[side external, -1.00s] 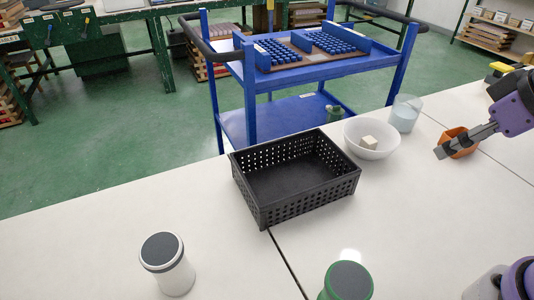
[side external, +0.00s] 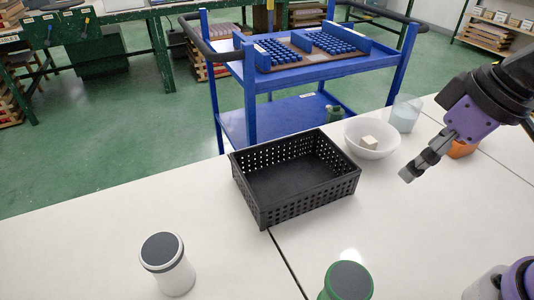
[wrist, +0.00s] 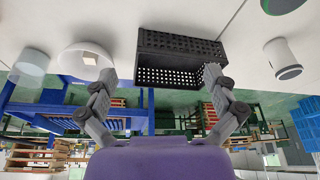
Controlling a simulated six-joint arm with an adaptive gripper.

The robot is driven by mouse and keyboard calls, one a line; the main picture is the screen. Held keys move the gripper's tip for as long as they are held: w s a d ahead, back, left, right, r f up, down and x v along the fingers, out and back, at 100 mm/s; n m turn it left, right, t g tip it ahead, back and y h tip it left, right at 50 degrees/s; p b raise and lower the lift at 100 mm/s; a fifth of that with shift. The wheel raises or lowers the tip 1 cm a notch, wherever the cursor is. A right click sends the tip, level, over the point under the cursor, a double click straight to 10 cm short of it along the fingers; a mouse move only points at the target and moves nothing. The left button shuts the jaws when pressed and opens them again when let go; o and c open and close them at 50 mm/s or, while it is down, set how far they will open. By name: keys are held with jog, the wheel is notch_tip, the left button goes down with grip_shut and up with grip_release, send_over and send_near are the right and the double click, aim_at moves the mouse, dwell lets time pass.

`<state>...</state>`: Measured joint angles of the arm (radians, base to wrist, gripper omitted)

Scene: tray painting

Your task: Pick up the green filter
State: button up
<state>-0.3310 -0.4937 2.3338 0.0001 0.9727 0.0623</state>
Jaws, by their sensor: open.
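The green filter (side external: 347,281) is a cylinder with a dark grey top and a green rim, standing on the white table at the bottom edge of the side view, its lower part cut off. In the wrist view a green-rimmed thing, probably the same filter (wrist: 284,4), is cut off at the top right. My gripper (side external: 407,174) is above the table, to the right of the basket and apart from the filter, up and right of it in the side view. In the wrist view my gripper (wrist: 160,75) has its fingers wide apart with nothing between them.
A black perforated basket (side external: 262,211) stands empty mid-table. A white filter with a dark top (side external: 172,276) stands at the front left. A white bowl (side external: 371,154) with a pale block, a clear cup (side external: 405,113) and an orange container (side external: 462,149) stand behind. Table between basket and green filter is clear.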

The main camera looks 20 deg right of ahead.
jog(key=s+a+f+n+g, duration=0.2)
jog(key=a+n, duration=0.2)
jog(key=a, duration=0.5)
jog(key=n+g+h, duration=0.1)
jog(key=n+g, duration=0.1)
send_over(352, 286)
jog(key=shift+w+d+f, duration=0.15)
jog(key=shift+f, duration=0.8)
notch_tip(352, 286, down, 5)
jog(key=shift+r, duration=0.1)
notch_tip(352, 286, down, 6)
jog(key=shift+w+r, duration=0.15)
jog(key=shift+r, duration=0.05)
jog(key=c, duration=1.1)
jog(key=shift+o, duration=0.2)
